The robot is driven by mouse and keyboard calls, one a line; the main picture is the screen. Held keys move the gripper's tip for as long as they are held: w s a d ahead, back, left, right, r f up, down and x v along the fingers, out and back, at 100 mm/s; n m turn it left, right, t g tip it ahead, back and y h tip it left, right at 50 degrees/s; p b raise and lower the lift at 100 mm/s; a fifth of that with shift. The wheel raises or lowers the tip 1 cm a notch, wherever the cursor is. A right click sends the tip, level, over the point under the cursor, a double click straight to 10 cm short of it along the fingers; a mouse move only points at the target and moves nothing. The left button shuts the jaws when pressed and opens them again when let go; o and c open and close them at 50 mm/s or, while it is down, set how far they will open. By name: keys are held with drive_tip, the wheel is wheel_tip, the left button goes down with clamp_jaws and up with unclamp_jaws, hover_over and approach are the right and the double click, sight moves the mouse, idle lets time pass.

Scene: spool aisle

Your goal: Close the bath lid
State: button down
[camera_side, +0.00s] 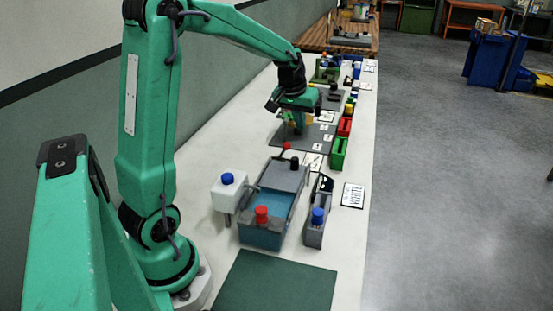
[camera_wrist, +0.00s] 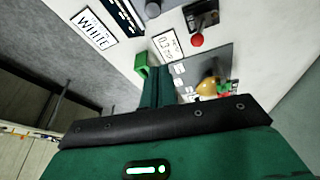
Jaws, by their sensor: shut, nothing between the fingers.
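The bath (camera_side: 262,236) is a grey open-topped trough with blue inside, on the white bench in the side view. A grey panel (camera_side: 284,176), which looks like its lid, covers the far part; the near part is open. A red knob (camera_side: 286,146) stands at the panel's far end. It seems to be the red ball in the wrist view (camera_wrist: 197,41), next to a dark block (camera_wrist: 201,15). My gripper (camera_side: 296,128) hangs beyond the bath, above a grey mat, apart from the knob. Its green fingers in the wrist view (camera_wrist: 157,72) are shut and empty.
A white tank with a blue cap (camera_side: 228,187) stands left of the bath. A grey holder with a blue knob (camera_side: 316,226) stands right. Green (camera_side: 338,153) and red (camera_side: 344,127) bins line the right edge. A dark green mat (camera_side: 275,284) lies clear in front.

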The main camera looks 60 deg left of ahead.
hover_over(301, 168)
drive_tip(key=w+a, duration=0.3)
drive_tip(key=a, duration=0.1)
wheel_tip(301, 168, down, 9)
drive_tip(key=shift+s+d+f, duration=0.1)
drive_tip(key=shift+s+d, duration=0.45)
drive_tip(key=shift+s, duration=0.25)
drive_tip(key=shift+s+d+f, duration=0.1)
drive_tip(key=shift+s+d, duration=0.4)
drive_tip(key=shift+s, duration=0.3)
drive_tip(key=shift+s, duration=0.1)
drive_tip(key=shift+s+d, duration=2.4)
drive_tip(key=shift+d, duration=0.05)
drive_tip(key=shift+w, duration=0.1)
drive_tip(key=shift+w+a, duration=0.6)
drive_tip(key=shift+w, duration=0.25)
drive_tip(key=shift+w+a, duration=0.6)
drive_tip(key=shift+w, duration=0.2)
drive_tip(key=v, duration=1)
drive_tip(key=shift+d, duration=0.3)
